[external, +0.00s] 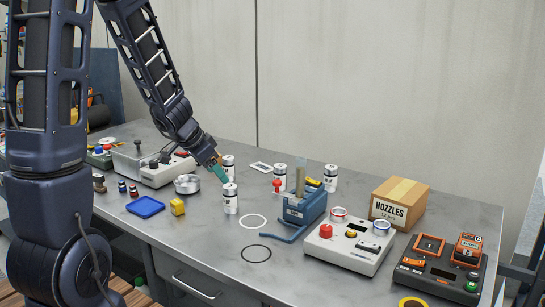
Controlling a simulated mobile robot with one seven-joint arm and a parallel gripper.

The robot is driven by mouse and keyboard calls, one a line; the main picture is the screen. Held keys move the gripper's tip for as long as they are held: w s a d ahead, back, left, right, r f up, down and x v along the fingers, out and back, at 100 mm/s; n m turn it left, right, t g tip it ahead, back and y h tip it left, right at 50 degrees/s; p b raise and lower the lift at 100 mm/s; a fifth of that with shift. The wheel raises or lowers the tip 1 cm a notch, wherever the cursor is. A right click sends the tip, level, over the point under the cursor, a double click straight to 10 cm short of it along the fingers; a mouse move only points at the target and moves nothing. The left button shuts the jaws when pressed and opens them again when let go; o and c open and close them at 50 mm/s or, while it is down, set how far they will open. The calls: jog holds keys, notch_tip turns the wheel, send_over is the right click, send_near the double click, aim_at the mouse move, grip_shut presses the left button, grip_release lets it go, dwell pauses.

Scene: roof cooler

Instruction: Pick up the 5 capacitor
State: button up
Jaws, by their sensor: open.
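Several white cylindrical capacitors with dark print stand upright on the grey workbench (190,235). One front capacitor (230,203) stands nearest my gripper, just below its fingertips. Another capacitor (229,162) stands behind the gripper. A third capacitor (280,175) stands to the right, and another capacitor (330,180) is further right behind the blue device. The numbers on them are too small to read. My gripper (221,175), with teal fingers, points down at a slant over the front capacitor. It is open and holds nothing; whether a finger touches the capacitor cannot be told.
A blue device (303,210) stands right of the front capacitor, with a white control box (345,250) and a nozzles carton (397,203) beyond. A blue tray (145,207), yellow block (177,207) and metal dish (187,184) lie left. Two drawn rings mark clear bench in front.

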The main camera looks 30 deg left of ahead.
aim_at(233, 196)
jog(key=shift+s+x, duration=0.2)
jog(key=shift+x, duration=5.45)
jog(key=shift+s+d+f, duration=0.1)
jog(key=shift+c, duration=0.3)
jog(key=c, duration=1.1)
